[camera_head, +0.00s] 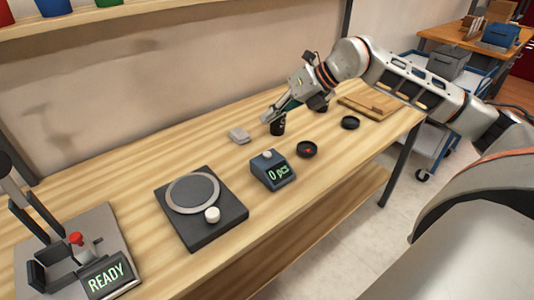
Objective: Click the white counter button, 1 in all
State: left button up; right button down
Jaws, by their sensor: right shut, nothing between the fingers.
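The counter (273,171) is a small dark blue-grey box on the wooden table, with a display reading "0 pcs". A pale round button (267,155) sits on its top. My right gripper (268,119) is shut and empty, above the table behind the counter. Its fingertips are beside a small black cup (278,127); I cannot tell whether they touch it. The gripper is clearly apart from the button. My left gripper is not in view.
A black plate with a grey disc (192,192) and a white knob (212,214) lies left of the counter. A marking station (108,276) reading "READY" stands at the left. Black dishes (307,149) (350,122), a grey block (239,135) and a wooden board (370,105) lie around.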

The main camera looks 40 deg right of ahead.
aim_at(270, 154)
notch_tip(270, 154, down, 4)
jog(key=shift+f+b, duration=0.15)
jog(key=shift+b, duration=0.9)
notch_tip(270, 154, down, 2)
jog(key=shift+f+b, duration=0.1)
jog(key=shift+b, duration=0.35)
jog(key=shift+f+b, duration=0.3)
jog(key=shift+f, duration=0.85)
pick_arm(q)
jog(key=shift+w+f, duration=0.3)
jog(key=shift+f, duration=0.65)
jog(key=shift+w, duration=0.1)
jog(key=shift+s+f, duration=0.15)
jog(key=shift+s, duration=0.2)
pick_arm(e)
jog(key=shift+f, duration=0.15)
